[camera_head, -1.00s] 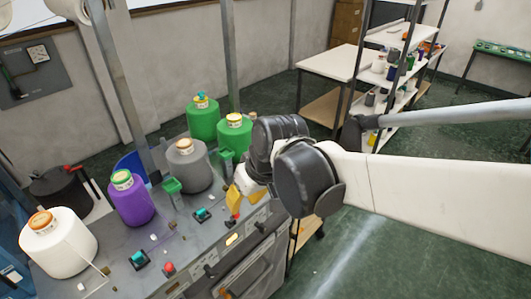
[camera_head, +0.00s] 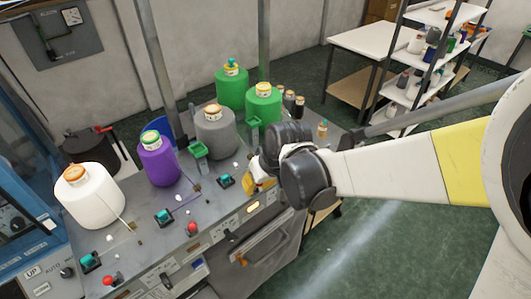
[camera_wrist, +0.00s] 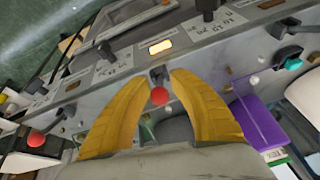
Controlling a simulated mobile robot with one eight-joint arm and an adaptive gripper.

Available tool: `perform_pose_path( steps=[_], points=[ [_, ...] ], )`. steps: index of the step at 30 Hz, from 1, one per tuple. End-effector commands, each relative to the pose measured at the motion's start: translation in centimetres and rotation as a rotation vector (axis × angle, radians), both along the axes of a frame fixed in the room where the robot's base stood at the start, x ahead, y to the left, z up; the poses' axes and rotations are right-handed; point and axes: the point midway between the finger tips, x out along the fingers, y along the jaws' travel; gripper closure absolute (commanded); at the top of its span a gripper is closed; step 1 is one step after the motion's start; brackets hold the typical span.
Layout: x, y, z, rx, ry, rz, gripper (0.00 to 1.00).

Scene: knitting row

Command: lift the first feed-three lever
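My gripper (camera_wrist: 157,105) is open, its two yellow curved fingers apart with nothing held. In the head view my gripper (camera_head: 256,183) hangs just above the machine's front edge, partly hidden by my wrist. A small dark lever (camera_wrist: 157,74) on the grey panel lies beyond and between the fingertips in the wrist view, with a red ball knob (camera_wrist: 160,96) nearer, between the fingers. Other black levers stand along the panel, one at its top (camera_wrist: 208,8) and one to the left (camera_wrist: 105,49). Label text is too small to tell which is feed three.
A lit amber window (camera_head: 253,207) is on the front panel. Yarn cones stand on the machine top: white (camera_head: 88,196), purple (camera_head: 159,159), grey (camera_head: 215,132) and green (camera_head: 264,103). A teal switch (camera_head: 226,181) and red knob (camera_head: 192,228) sit near the front edge. Open floor lies right.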

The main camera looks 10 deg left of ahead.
Motion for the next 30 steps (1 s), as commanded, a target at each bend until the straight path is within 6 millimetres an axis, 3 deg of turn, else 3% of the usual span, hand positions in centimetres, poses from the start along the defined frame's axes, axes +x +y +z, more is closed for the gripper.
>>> perform_pose_path(
  steps=[1,2,12,21,30],
  points=[
    [0.00,0.00,0.01,0.000,0.000,0.000,0.93],
    [0.01,-0.01,0.01,0.000,0.000,0.000,1.00],
    [0.03,0.04,0.02,-0.005,0.005,0.000,1.00],
    [0.56,0.68,0.22,-0.159,0.137,0.001,1.00],
    [0.55,0.61,0.36,-0.171,0.146,-0.001,1.00]
  ],
)
